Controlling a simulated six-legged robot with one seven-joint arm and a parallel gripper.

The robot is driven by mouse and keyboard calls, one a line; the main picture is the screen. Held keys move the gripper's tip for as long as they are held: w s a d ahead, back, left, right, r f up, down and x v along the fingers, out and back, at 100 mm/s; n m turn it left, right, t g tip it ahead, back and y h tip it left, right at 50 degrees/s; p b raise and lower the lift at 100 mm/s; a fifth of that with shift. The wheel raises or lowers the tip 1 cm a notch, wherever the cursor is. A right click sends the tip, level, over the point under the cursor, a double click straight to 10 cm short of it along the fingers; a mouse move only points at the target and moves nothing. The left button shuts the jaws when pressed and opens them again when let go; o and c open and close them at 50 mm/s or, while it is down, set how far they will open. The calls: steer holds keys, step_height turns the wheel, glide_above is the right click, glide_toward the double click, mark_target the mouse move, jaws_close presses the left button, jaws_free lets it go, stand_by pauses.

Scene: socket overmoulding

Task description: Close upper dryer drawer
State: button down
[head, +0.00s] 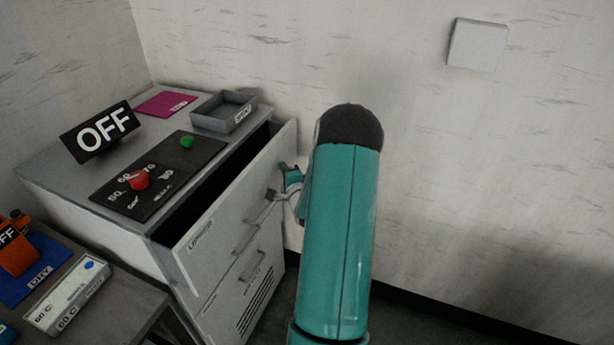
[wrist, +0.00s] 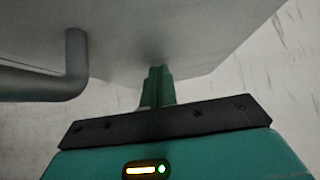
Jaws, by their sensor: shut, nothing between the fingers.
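The upper dryer drawer (head: 222,222) is pulled out from the grey dryer cabinet, with a dark gap behind its front. Its grey bar handle (head: 262,208) shows on the front, and a part of it is at the left of the wrist view (wrist: 72,70). My gripper (head: 292,175) is at the right part of the drawer front, beside the handle and not around it. In the wrist view the shut fingers (wrist: 157,85) point at the pale drawer front, close to it. Whether they touch it I cannot tell.
A lower drawer handle (head: 253,266) is below. On the cabinet top are an OFF sign (head: 103,132), a control panel (head: 160,175) with red and green knobs, a grey tray (head: 224,113) and a magenta mat (head: 166,103). A side table (head: 130,295) stands at the lower left.

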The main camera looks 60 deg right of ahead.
steer(key=w, duration=0.2)
steer(key=w+a, duration=0.1)
steer(key=w, duration=0.5)
steer(key=shift+w+a, duration=0.1)
steer(key=shift+a, duration=0.05)
steer(key=shift+w+a+r, duration=0.1)
steer(key=shift+w+r, duration=0.05)
steer(key=shift+w, duration=0.15)
steer(key=shift+w+a, duration=0.1)
steer(key=shift+a, duration=0.15)
steer(key=d+v, duration=0.1)
steer(key=v, duration=1.3)
steer(key=shift+s, duration=0.35)
